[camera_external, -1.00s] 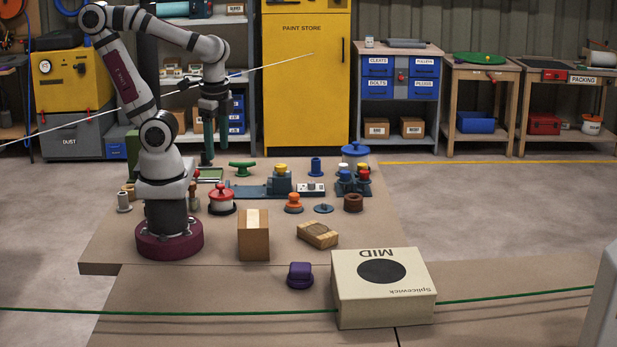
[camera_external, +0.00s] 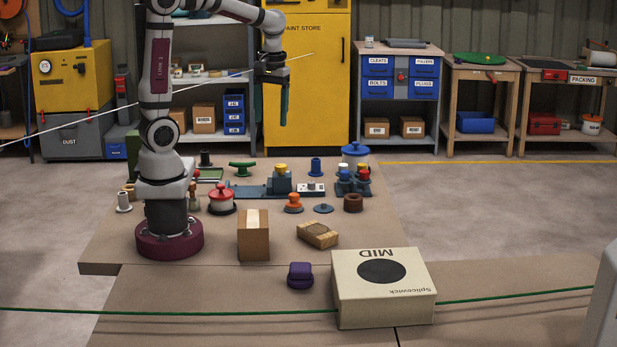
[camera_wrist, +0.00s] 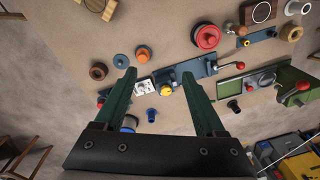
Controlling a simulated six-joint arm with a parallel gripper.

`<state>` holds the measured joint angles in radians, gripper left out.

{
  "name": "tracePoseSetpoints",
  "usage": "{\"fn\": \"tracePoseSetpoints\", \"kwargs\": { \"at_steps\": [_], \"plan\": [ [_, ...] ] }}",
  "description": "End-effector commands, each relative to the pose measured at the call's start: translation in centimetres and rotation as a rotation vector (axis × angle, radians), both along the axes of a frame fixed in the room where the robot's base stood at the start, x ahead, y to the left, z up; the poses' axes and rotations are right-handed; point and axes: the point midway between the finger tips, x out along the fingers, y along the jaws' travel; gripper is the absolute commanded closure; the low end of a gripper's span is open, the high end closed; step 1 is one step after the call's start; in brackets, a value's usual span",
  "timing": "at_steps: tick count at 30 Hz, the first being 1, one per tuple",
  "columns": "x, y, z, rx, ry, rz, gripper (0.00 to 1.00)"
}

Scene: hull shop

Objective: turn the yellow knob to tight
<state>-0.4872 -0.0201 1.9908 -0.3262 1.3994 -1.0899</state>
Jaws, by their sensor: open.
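The yellow knob (camera_external: 281,167) sits on top of a blue-grey block on a long fixture plate (camera_external: 250,191) in the middle of the bench. It also shows in the wrist view (camera_wrist: 166,92), between and just below the fingertips. A white marked panel (camera_external: 311,188) is at the plate's right end; its marks are too small to read. My gripper (camera_external: 284,124) hangs high above the knob, pointing down, apart from everything. In the wrist view my gripper (camera_wrist: 159,73) has its two green fingers spread with nothing between them.
Around the fixture stand a red-topped pot (camera_external: 222,200), a green handle (camera_external: 242,168), an orange knob (camera_external: 293,203), a blue lidded pot (camera_external: 355,152) and a brown ring (camera_external: 353,202). A carton (camera_external: 253,235) and a large box (camera_external: 384,288) are nearer the camera. Air around my gripper is clear.

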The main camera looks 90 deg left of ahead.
Motion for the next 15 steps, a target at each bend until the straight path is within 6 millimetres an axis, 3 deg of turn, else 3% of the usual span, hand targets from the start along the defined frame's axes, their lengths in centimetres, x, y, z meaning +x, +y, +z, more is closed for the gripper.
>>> {"fn": "tracePoseSetpoints", "kwargs": {
  "at_steps": [1,3,6,9,11,15],
  "plan": [
    [1.2,3.9,-0.5,-0.007,-0.014,0.29,0.28],
    [2.1,8.9,-1.2,-0.014,-0.038,0.68,0.28],
    [2.1,13.7,-2.2,-0.02,-0.059,1.047,0.28],
    [2.0,15.6,-2.9,-0.023,-0.066,1.197,0.28],
    [1.9,15.8,-3.7,-0.024,-0.065,1.214,0.28],
    [1.9,15.6,-7.1,-0.025,-0.061,1.212,0.28]
  ]
}}
